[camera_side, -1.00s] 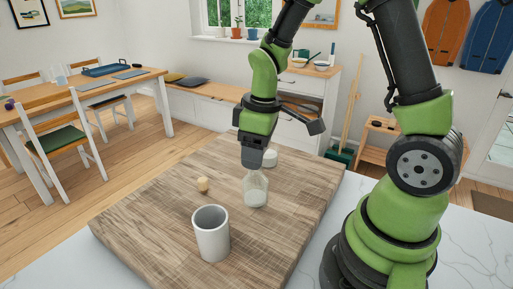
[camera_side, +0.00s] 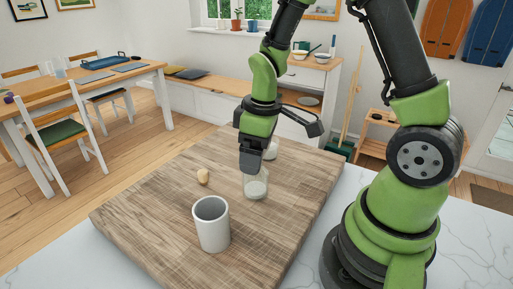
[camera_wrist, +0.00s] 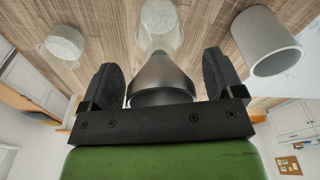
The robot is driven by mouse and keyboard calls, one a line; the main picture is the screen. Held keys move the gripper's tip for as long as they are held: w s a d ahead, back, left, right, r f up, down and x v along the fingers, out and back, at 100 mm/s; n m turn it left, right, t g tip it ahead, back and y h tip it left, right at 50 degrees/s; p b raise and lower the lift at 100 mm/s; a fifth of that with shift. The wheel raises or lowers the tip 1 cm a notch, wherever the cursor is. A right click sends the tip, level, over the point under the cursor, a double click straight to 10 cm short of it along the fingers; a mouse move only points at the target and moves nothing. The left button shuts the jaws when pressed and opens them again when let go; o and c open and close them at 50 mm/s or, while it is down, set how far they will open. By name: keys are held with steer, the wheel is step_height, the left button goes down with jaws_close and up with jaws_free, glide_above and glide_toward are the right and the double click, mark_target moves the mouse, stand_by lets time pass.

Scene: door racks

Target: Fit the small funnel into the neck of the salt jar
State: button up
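The salt jar (camera_side: 257,188) is clear glass with white salt in its lower part. It stands on the wooden board, and my gripper (camera_side: 249,168) is right over its top in the side view. In the wrist view the fingers of my gripper (camera_wrist: 163,78) are on both sides of the grey metallic funnel (camera_wrist: 162,75), at its wide rim. Its narrow end points toward the salt jar (camera_wrist: 160,28). The funnel is hidden behind my gripper in the side view. The neck is covered, so I cannot tell whether the spout is inside it.
A second glass with white contents (camera_wrist: 62,46) stands behind. The board's left side is clear.

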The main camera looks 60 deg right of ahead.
steer(key=shift+r, duration=0.1)
step_height(320, 180, up, 10)
steer(key=s, duration=0.1)
steer(key=shift+d, duration=0.2)
stand_by(0.3)
